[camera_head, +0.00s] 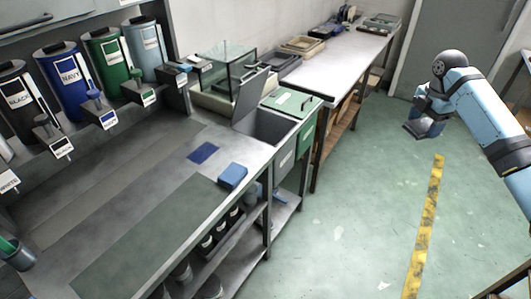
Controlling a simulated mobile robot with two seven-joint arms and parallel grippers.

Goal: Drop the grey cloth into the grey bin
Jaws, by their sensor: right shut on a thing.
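My right gripper (417,127) comes in from the right on its blue arm and hangs over the floor, well to the right of the bench. It points away from the bins and is shut. The grey cloth is hard to make out against its dark jaws. The open grey bin (266,124) is set in the end of the bench, with its dark lid (250,98) standing up behind it. The inside of the bin shows only in part. My left gripper is not in view.
A green bin with a closed lid (291,102) adjoins the grey bin. A blue cloth (203,152) and a blue block (232,176) lie on the bench. Coloured canisters (107,58) line the back. Green floor (350,215) with a yellow stripe (424,230) is clear.

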